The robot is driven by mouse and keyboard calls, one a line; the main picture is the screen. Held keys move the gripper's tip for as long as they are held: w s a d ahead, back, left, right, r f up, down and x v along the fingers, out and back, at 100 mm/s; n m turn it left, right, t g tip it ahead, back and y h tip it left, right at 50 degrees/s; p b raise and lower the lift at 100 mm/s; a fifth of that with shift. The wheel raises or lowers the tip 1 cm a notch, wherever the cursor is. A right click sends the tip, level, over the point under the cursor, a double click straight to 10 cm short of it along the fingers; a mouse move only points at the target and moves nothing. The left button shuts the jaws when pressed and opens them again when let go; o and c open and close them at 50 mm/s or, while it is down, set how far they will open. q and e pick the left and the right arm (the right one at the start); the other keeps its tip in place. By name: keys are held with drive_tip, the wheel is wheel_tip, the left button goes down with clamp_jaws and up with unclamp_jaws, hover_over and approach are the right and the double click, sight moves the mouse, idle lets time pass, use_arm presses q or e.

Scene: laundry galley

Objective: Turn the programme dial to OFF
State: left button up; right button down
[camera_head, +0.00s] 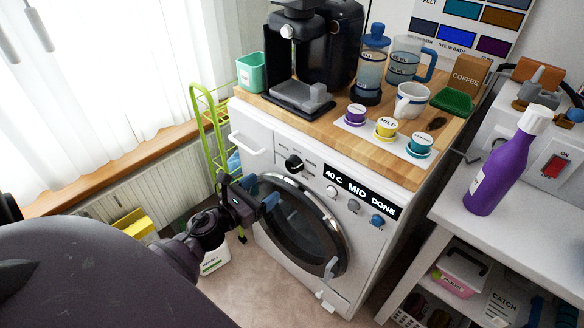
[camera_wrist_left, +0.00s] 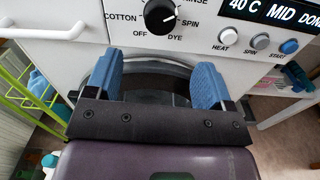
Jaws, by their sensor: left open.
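The black programme dial (camera_head: 293,163) is on the white washing machine's (camera_head: 262,150) front panel, left of the display (camera_head: 362,191) reading "40 C MID DONE". It also shows near the top of the left wrist view (camera_wrist_left: 159,15), ringed by COTTON, RINSE, SPIN, DYE and OFF. OFF is at its lower left. Its white mark appears to point right, towards SPIN. My left gripper (camera_head: 258,192) is open and empty in front of the machine, below and left of the dial. In the left wrist view the blue fingers (camera_wrist_left: 155,75) are apart, below the dial, not touching it. My right gripper is not in view.
HEAT, SPIN and START buttons (camera_wrist_left: 256,42) sit right of the dial. The round door (camera_head: 300,225) is below. A white drawer handle (camera_head: 250,143) is left. A green rack (camera_head: 205,130) stands beside the machine. The wooden top (camera_head: 325,140) holds a coffee maker, cups and jugs.

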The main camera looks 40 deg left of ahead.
sight(290, 168)
use_arm(q)
drive_tip(key=w, duration=0.7)
drive_tip(key=w+d, duration=0.1)
drive_tip(key=w, duration=0.2)
drive_tip(key=shift+w, duration=0.3)
drive_tip(key=shift+c, duration=0.4)
drive_tip(key=c, duration=0.8)
drive_tip(key=shift+c, duration=0.2)
